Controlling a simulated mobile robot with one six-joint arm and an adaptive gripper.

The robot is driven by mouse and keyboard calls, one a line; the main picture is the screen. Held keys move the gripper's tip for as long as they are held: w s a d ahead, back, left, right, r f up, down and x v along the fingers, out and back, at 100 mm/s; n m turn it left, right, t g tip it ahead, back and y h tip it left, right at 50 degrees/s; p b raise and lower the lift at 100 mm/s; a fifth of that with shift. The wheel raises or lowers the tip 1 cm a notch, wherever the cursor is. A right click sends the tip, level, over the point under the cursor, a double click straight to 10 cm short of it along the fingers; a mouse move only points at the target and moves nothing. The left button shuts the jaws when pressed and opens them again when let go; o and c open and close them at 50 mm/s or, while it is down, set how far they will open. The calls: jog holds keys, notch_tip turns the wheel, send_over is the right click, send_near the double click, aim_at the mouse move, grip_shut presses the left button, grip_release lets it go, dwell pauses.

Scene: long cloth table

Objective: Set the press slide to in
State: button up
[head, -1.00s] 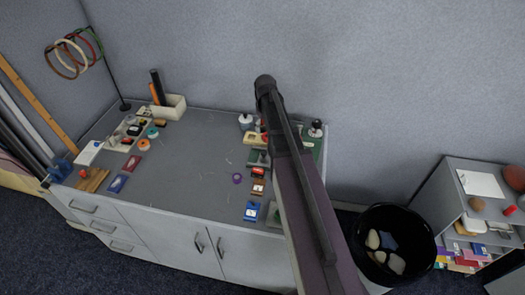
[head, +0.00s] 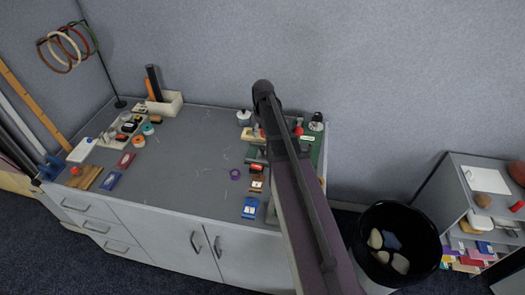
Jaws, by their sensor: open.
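The grey-topped table (head: 190,180) holds small devices in groups at its left and right ends. At the right end, a red-knobbed piece (head: 298,131) and a black-knobbed piece (head: 316,119) stand on a green board (head: 320,150), partly behind my dark arm. I cannot tell which piece is the press or how its slide is set. My arm rises from the bottom right and covers part of the right group. My gripper is not visible.
A black bin (head: 402,222) with stones stands on the floor to the right, near a grey shelf (head: 455,180). A pale tray (head: 165,103) and a ring stand (head: 105,75) are at the back left. The table's middle is mostly clear, with a purple ring (head: 236,173).

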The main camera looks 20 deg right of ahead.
aim_at(263, 148)
jog(key=shift+f+b, duration=3.95)
jog(key=shift+f, duration=0.25)
grip_shut()
